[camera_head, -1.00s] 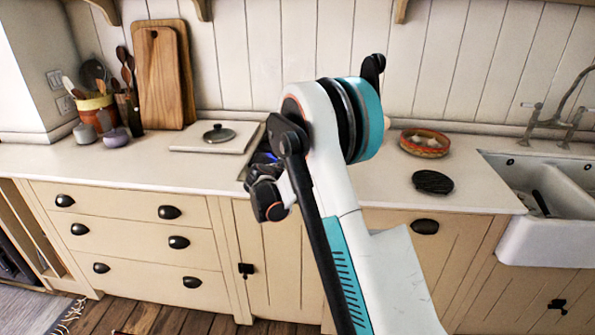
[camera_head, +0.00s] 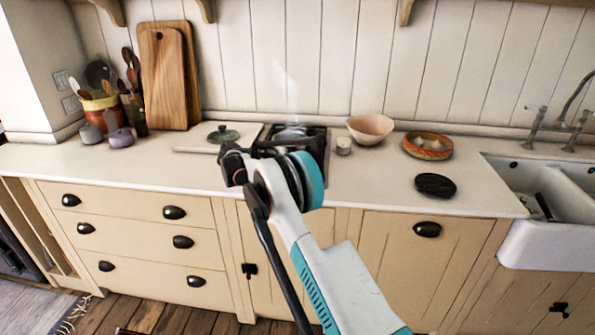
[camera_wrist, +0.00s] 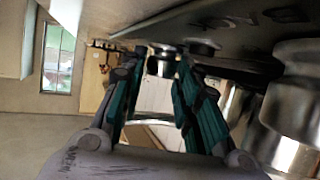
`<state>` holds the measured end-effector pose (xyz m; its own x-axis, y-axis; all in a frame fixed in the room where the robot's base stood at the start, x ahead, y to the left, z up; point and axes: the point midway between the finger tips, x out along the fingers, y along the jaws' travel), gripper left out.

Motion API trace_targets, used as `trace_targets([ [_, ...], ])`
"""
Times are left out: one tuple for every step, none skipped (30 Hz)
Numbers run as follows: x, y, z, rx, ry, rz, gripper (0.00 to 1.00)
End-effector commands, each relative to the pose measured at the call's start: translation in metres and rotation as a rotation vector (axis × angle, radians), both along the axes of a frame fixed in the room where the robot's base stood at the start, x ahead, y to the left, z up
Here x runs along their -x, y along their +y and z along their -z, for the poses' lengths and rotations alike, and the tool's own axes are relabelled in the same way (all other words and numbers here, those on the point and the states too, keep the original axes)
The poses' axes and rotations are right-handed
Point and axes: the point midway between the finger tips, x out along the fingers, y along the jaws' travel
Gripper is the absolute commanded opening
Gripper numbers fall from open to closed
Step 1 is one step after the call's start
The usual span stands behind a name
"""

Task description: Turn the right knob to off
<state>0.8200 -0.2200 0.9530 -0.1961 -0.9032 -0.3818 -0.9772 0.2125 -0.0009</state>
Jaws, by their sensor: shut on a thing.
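The dark hob (camera_head: 318,146) is set in the counter at the back, partly hidden by my arm, with a faint wisp above it in the head view. Its knobs are hidden there. My gripper (camera_head: 232,160) is at the hob's front left, its fingertips not clear in that view. In the wrist view my gripper (camera_wrist: 157,72) has its two teal fingers either side of a small shiny metal knob (camera_wrist: 164,65), and is shut on it. Another larger metal knob (camera_wrist: 297,80) stands close at the right. I cannot tell the knob's setting.
A lidded dish on a white board (camera_head: 190,148) lies left of the hob. A small jar (camera_head: 343,145), a pink bowl (camera_head: 370,128), a patterned basket (camera_head: 428,146) and a dark round mat (camera_head: 436,185) are to the right, before the sink (camera_head: 535,238). The front counter is clear.

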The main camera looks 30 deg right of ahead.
Motion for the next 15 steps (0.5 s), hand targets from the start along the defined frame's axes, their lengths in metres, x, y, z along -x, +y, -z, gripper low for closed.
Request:
trace_targets([
  [-0.0006,0.0001,0.0021,-0.003,0.002,0.022,0.06],
  [-0.0009,0.0,0.0018,-0.003,0.001,0.034,0.06],
  [-0.0008,0.0,0.0019,-0.003,0.0,0.049,0.06],
  [-0.0011,-0.0001,0.0021,-0.003,0.001,0.059,0.06],
  [-0.0013,-0.0001,0.0019,-0.003,0.0,0.068,0.06],
  [-0.0012,-0.0002,0.0018,-0.004,0.002,0.079,0.06],
  [-0.0012,-0.0001,0.0021,-0.003,0.002,0.087,0.06],
  [-0.0014,-0.0002,0.0022,-0.004,0.002,0.092,0.06],
  [-0.0016,-0.0002,0.0021,-0.003,0.002,0.1,0.06],
  [-0.0016,-0.0003,0.0019,-0.003,0.001,0.104,0.06],
  [-0.0015,-0.0002,0.002,-0.003,0.001,0.109,0.06],
  [-0.0014,-0.0002,0.0021,-0.004,0.002,0.114,0.06],
  [-0.0014,-0.0002,0.0022,-0.003,0.001,0.116,0.06],
  [-0.0014,-0.0002,0.0024,-0.004,0.002,0.118,0.06],
  [-0.0014,-0.0003,0.0025,-0.004,0.001,0.12,0.06],
])
